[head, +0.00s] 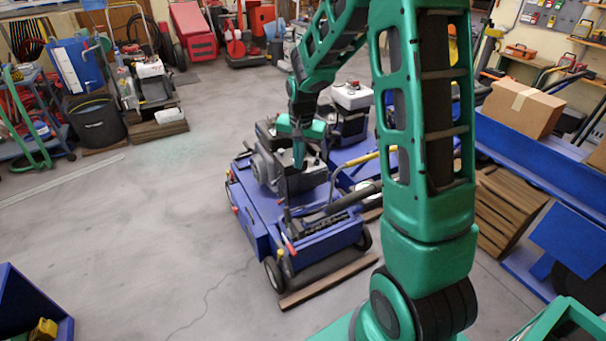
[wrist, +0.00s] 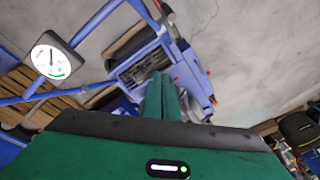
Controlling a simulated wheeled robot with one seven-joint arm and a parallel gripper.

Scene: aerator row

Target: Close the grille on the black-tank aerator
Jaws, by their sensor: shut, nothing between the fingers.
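The aerator with the black tank (head: 262,128) is the near blue machine (head: 262,205) in the middle of the head view. A dark slatted part, which looks like the grille (head: 325,224), lies at its near end. My gripper (head: 299,162) is over the engine, pointing down, and partly hides it. In the wrist view my gripper's green fingers (wrist: 165,84) are together with nothing between them. Beyond them show the blue body (wrist: 187,70) and a dark slatted part (wrist: 138,66). I cannot tell the grille's angle or whether the fingers touch anything.
A second aerator with a white tank (head: 352,95) stands close behind, partly hidden by my arm. A round white gauge (wrist: 50,60) shows in the wrist view. A cardboard box (head: 522,108) sits at the right. The floor on the left is clear.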

